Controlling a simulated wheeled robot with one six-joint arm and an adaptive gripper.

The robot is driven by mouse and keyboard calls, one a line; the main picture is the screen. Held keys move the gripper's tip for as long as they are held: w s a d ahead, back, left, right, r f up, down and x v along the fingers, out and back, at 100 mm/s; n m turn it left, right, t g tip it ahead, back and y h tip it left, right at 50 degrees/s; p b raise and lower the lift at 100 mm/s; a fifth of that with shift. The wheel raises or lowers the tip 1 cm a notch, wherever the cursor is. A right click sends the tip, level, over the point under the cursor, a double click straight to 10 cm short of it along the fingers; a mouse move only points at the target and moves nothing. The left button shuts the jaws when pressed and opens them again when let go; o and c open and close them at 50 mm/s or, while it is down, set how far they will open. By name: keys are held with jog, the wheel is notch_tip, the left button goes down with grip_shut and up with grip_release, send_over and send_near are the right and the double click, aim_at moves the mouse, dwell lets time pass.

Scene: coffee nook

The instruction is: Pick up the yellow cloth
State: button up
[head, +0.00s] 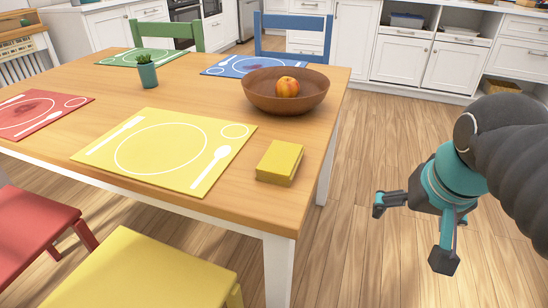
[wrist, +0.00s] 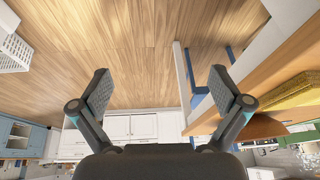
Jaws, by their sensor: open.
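The yellow cloth (head: 279,162) is a folded, thick block lying flat on the table near its front right corner, right of the yellow placemat (head: 128,160). My gripper (head: 411,233) is open and empty. In the head view it is right of the table, over the floor, clear of the cloth. In the wrist view my gripper (wrist: 160,85) shows its two fingers wide apart with nothing between them. A yellow surface, likely the cloth (wrist: 290,103), shows at the right edge there, partly cut off.
The wooden table (head: 225,198) also holds a brown bowl (head: 262,97) with a fruit (head: 287,87) behind the cloth, and a small potted plant (head: 147,73). A yellow stool (head: 140,270) and a red stool (head: 30,230) stand in front. The floor right of the table is clear.

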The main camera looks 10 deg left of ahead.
jog(key=w+a+r+g, duration=0.2)
jog(key=w+a+r, duration=0.6)
jog(key=a+r, duration=0.2)
notch_tip(320, 180, up, 4)
jog(key=f+g, duration=0.1)
jog(key=g, duration=0.1)
send_over(283, 151)
jog(key=shift+m+h, duration=0.3)
jog(key=shift+m, duration=0.1)
notch_tip(283, 151, down, 12)
jog(key=shift+d+f+b, duration=0.1)
jog(key=shift+f+b, duration=0.1)
jog(key=shift+b, duration=0.95)
jog(key=shift+c, duration=0.3)
jog(key=c, duration=1.1)
jog(key=shift+r, duration=0.1)
jog(key=shift+c, duration=0.2)
